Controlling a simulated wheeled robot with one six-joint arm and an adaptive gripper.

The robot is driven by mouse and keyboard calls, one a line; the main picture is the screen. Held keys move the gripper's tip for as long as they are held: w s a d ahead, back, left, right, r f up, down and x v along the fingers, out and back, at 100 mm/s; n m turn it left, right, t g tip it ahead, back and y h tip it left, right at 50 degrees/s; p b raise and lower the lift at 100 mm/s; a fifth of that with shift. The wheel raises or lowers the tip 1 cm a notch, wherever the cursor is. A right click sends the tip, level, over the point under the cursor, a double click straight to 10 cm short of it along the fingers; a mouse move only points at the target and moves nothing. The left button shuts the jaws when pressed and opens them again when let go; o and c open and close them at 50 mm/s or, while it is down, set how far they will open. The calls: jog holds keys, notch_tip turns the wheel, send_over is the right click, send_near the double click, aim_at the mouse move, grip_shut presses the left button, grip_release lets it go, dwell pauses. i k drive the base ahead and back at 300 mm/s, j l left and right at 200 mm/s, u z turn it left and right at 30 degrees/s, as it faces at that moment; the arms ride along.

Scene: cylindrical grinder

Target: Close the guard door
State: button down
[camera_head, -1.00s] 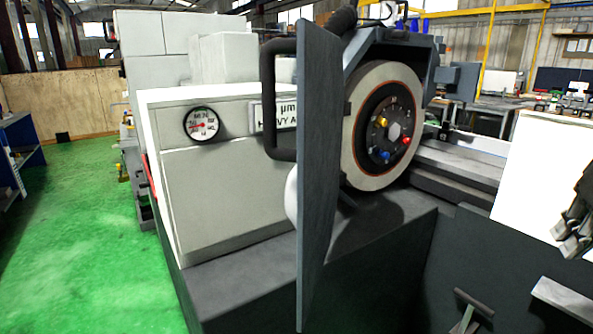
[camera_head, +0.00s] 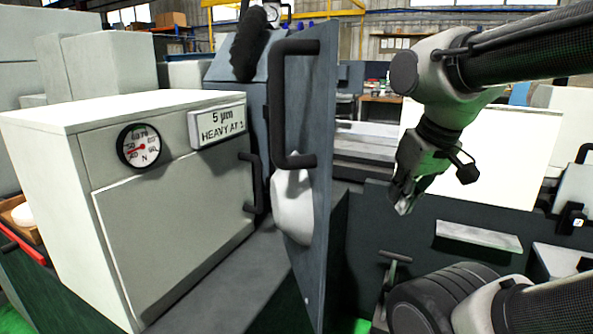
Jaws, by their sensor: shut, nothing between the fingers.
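The guard door (camera_head: 318,180) is a tall dark grey panel standing upright, seen nearly edge-on in the middle of the view. A black C-shaped handle (camera_head: 278,110) is fixed to its left side. The door stands out from the machine, and the grinding wheel is hidden behind it. My gripper (camera_head: 404,207) hangs to the right of the door with its fingers together and pointing down. It is empty and appears apart from the door and its handle.
A light grey cabinet (camera_head: 170,220) with a dial gauge (camera_head: 139,145) and a sign (camera_head: 217,126) stands at left. It has its own black handle (camera_head: 251,184). A white panel (camera_head: 480,150) stands behind my arm. A small T-shaped lever (camera_head: 393,262) is below my gripper.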

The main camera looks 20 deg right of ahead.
aim_at(302, 65)
jog(key=k+j+u, duration=0.1)
jog(key=k+j, duration=0.25)
jog(key=k+j+u, duration=0.1)
jog(key=k+j, duration=0.2)
jog(key=j, duration=0.3)
